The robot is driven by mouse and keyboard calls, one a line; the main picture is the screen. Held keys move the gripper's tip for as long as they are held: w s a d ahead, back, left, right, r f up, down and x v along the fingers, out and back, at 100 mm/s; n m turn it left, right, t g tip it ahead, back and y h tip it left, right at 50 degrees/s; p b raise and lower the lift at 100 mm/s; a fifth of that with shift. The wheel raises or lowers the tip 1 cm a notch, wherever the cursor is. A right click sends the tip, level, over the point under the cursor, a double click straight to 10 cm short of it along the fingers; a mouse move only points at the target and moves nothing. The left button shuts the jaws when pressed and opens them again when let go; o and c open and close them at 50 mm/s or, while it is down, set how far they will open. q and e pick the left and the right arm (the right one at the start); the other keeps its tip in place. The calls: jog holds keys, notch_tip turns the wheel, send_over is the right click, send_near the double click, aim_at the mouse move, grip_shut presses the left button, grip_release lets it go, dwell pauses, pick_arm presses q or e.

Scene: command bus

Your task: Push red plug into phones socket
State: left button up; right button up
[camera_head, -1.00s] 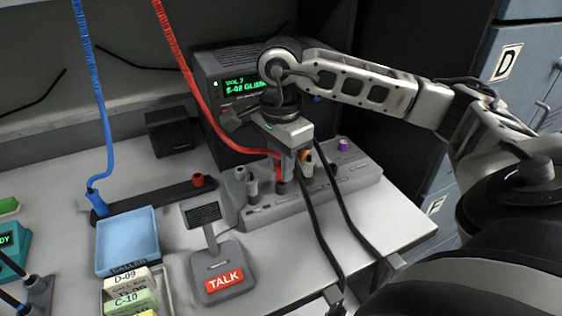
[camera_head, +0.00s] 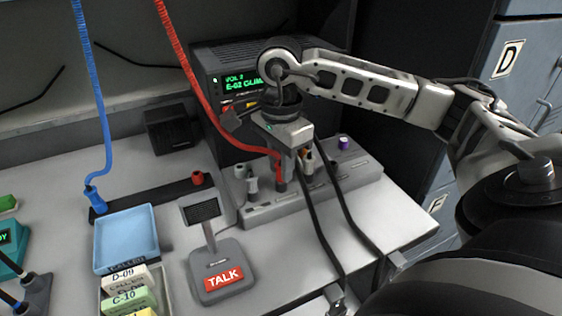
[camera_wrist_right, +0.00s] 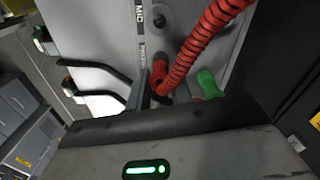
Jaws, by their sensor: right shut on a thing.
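My right gripper (camera_head: 290,172) is low over the grey socket strip (camera_head: 345,182), pointing down. It is shut on the red plug (camera_head: 280,172), whose red coiled cable rises up and left to the top of the head view. In the right wrist view the red plug (camera_wrist_right: 158,76) sits between the two fingers, close to the strip's face. A "MIC" label shows there beside a round dark socket (camera_wrist_right: 160,18). The plug's tip is hidden, so I cannot tell whether it is in a socket. My left gripper is not in view.
A radio (camera_head: 225,72) stands behind. The TALK microphone (camera_head: 218,272) and blue tray (camera_head: 127,240) are left.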

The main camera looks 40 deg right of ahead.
jog(key=shift+f+b, duration=0.3)
dwell(0.4)
jog(key=o, duration=0.9)
jog(key=shift+r+p, duration=3)
jog(key=shift+r, duration=1.05)
